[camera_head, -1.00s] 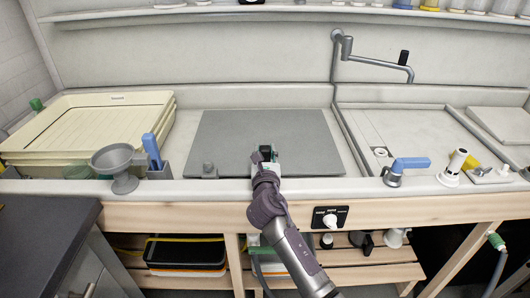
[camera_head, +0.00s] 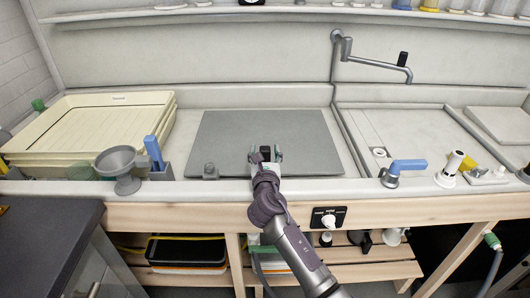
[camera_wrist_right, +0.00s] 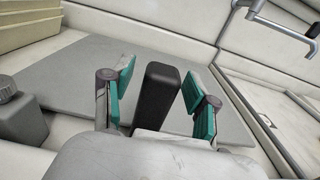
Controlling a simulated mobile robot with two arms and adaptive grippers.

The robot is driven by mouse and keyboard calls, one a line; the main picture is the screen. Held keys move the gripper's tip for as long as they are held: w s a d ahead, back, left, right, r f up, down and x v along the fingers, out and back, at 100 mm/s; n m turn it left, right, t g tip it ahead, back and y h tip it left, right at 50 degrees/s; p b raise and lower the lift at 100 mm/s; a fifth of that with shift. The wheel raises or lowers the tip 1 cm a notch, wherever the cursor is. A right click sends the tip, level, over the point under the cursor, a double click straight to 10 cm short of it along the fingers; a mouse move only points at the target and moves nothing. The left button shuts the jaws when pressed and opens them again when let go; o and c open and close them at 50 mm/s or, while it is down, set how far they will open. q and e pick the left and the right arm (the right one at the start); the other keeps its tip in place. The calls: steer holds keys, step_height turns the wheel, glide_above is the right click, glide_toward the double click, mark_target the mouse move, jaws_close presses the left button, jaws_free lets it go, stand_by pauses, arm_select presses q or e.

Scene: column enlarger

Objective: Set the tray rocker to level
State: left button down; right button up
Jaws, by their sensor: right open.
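The tray rocker appears to be the wide grey plate (camera_head: 225,135) on the counter, with a small grey knobbed part (camera_head: 209,171) at its front left corner. Whether the plate is exactly level I cannot tell. A black upright block (camera_head: 266,152) stands at the plate's front edge; in the right wrist view the block (camera_wrist_right: 157,95) rises between my fingers. My right gripper (camera_head: 266,157) is open, with one teal-padded finger on each side of the block. In the right wrist view the gripper (camera_wrist_right: 160,88) shows gaps on both sides. My left gripper is out of view.
Stacked cream trays (camera_head: 90,125) stand at the left, with a grey funnel (camera_head: 122,165) and a blue-handled item (camera_head: 153,152) in front. A sink with a blue-levered valve (camera_head: 402,168) lies at the right. A switch (camera_head: 328,218) sits on the wooden front rail.

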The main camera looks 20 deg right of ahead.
steer(key=v, duration=1.2)
